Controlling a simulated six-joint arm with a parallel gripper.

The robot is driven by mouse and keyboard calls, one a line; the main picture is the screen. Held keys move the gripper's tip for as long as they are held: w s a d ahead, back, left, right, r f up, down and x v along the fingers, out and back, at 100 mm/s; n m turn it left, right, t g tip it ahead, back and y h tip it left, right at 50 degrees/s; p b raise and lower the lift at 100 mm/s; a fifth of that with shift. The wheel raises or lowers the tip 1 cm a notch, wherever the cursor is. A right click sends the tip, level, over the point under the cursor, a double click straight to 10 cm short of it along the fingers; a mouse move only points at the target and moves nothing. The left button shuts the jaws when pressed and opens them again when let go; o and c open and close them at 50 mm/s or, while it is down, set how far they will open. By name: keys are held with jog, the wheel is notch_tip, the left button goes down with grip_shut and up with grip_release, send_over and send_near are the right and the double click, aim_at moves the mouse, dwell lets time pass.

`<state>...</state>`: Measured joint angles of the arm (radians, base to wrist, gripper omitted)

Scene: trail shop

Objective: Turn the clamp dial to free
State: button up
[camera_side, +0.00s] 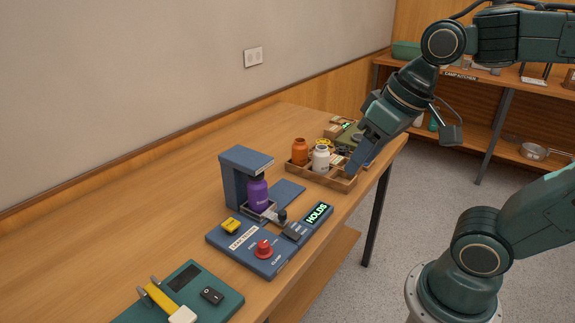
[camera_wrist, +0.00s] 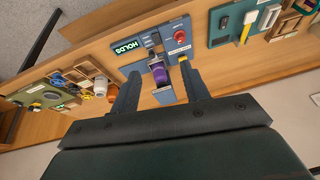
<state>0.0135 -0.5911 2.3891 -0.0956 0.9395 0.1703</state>
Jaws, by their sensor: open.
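The clamp dial (camera_side: 264,249) is a red knob on the front of a blue leak-test station (camera_side: 235,247); it also shows in the wrist view (camera_wrist: 180,36). Its pointer setting is too small to read. The lit display (camera_side: 317,213) on the station reads HOLDS. A purple bottle (camera_side: 257,194) stands upright in the station under the blue overhanging head. My gripper (camera_side: 352,172) is open and empty, over the near end of the wooden tray, well to the right of and beyond the dial. In the wrist view its fingers (camera_wrist: 160,71) are spread apart.
A wooden tray (camera_side: 341,186) holds an orange bottle (camera_side: 300,151) and a white bottle (camera_side: 321,158). A yellow button (camera_side: 230,226) sits on the station. A green board (camera_side: 222,308) with a yellow-handled tool (camera_side: 161,299) lies at the front. The table's left side is clear.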

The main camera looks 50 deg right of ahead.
jog(key=w+a+m+g+y, duration=0.1)
jog(key=w+a+m+g, duration=0.1)
jog(key=w, duration=0.5)
jog(key=m+g+y, duration=0.2)
jog(key=m+g, duration=0.4)
send_over(263, 244)
jog(key=w+d, duration=0.4)
notch_tip(263, 244, down, 11)
jog(key=shift+w+d+f, duration=0.1)
jog(key=shift+d+f, duration=0.05)
jog(key=shift+f, duration=0.1)
jog(key=shift+x, duration=6.8)
jog(key=shift+d+f, duration=0.1)
jog(key=shift+d, duration=0.05)
jog(key=c, duration=1)
